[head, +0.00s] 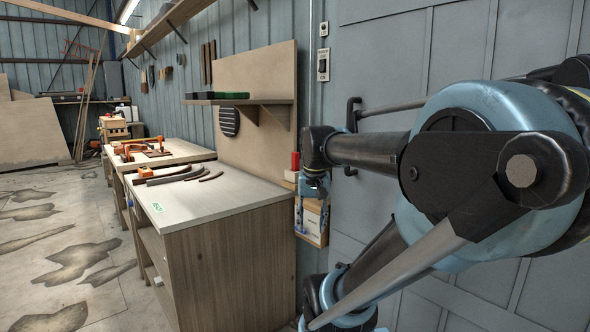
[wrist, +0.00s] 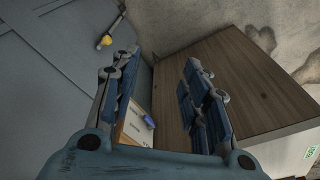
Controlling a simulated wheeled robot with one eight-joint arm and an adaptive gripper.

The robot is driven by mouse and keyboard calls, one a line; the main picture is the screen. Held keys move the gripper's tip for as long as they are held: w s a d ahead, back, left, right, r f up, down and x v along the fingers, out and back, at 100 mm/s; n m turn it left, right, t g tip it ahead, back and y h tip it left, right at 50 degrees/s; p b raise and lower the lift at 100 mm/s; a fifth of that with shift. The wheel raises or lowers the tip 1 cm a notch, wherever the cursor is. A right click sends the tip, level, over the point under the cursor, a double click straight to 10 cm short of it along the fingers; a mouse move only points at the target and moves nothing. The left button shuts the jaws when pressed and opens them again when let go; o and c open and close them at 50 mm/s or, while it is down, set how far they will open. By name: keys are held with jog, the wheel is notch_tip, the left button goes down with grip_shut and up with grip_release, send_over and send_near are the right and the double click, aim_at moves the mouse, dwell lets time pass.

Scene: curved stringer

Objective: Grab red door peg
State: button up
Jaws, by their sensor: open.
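A small upright red piece (head: 295,161), likely the red door peg, shows in the head view at the back right corner of the workbench, beside the grey panelled door. My gripper (head: 313,188) hangs just right of it and a little lower, apart from it as far as I can see. In the wrist view my gripper (wrist: 162,60) has its two fingers spread wide with nothing between them. No red piece can be made out in the wrist view.
A workbench (head: 225,205) with curved dark strips stands left of my gripper. A small wooden wall box (head: 312,222) sits below it; the wrist view shows a blue item in it. The grey door (head: 450,40) with a black handle (head: 352,113) is close on the right. The floor at left is open.

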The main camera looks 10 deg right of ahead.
jog(key=w+r+m+g, duration=0.1)
jog(key=w+r+m, duration=0.4)
jog(key=w+r, duration=1.25)
notch_tip(320, 180, up, 11)
jog(key=m, duration=0.4)
send_over(295, 159)
jog(key=w, duration=0.2)
jog(key=shift+g, duration=0.4)
jog(key=f, duration=1.6)
jog(key=shift+s+d+f, duration=0.2)
jog(key=shift+s+f, duration=0.05)
jog(key=shift+f, duration=0.05)
jog(key=shift+c, duration=0.3)
grip_shut()
